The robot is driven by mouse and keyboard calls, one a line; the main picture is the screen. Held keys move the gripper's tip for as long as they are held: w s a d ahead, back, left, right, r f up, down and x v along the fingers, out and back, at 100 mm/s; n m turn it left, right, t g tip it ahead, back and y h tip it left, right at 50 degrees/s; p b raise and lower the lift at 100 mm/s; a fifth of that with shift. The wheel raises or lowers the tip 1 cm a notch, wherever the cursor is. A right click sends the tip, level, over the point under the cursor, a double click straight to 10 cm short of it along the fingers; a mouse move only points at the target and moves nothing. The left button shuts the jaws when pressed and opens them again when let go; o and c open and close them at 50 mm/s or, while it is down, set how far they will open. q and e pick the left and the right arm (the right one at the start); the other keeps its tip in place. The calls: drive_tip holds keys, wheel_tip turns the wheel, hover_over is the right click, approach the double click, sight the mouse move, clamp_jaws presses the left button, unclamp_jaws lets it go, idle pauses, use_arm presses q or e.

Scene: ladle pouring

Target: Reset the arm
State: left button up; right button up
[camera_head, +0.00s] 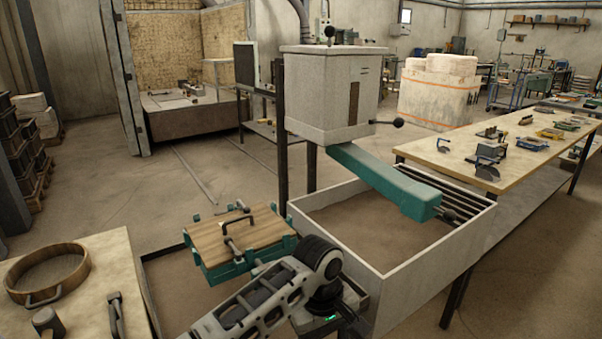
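One of my arms (262,300) reaches in from the bottom edge, bends at a dark joint near the sand bin and folds back down. No gripper shows on it, and I cannot tell which arm it is. My other arm is not in view. No ladle can be made out. A green moulding box (236,262) with a wooden top and dark handles stands just left of the arm joint. A white sand bin (440,258) is right behind the arm.
A white machine (332,98) with a green chute (384,181) stands over the bin. A table at left holds a round wooden sieve (47,274) and small tools. A long workbench (434,152) with tools is at right. Open floor (185,178) lies at back left.

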use_arm(q)
drive_tip(key=s+a+f+m+h, duration=0.1)
drive_tip(key=s+f+m+h, duration=0.2)
drive_tip(key=s, duration=0.4)
drive_tip(key=s+a+m+t+y, duration=0.2)
drive_tip(key=s+a, duration=0.7)
drive_tip(key=a, duration=0.3)
drive_tip(key=s+a+m+t+y, duration=0.2)
drive_tip(key=s+a, duration=0.6)
drive_tip(key=a, duration=0.4)
drive_tip(key=w+d+f+t+h, duration=0.1)
drive_tip(key=w+d+f+t, duration=0.1)
drive_tip(key=f, duration=0.3)
drive_tip(key=w+d+f+t+h, duration=0.1)
drive_tip(key=w+d+f+t, duration=0.1)
drive_tip(key=w+f+t, duration=0.1)
drive_tip(key=shift+w+d+f+t, duration=0.3)
drive_tip(key=shift+f+t, duration=0.4)
drive_tip(key=shift+f, duration=0.25)
use_arm(e)
drive_tip(key=shift+s+d+f, duration=0.2)
drive_tip(key=shift+s+f, duration=0.05)
drive_tip(key=shift+f, duration=0.35)
drive_tip(key=shift+s+d+f, duration=0.2)
drive_tip(key=shift+f, duration=0.4)
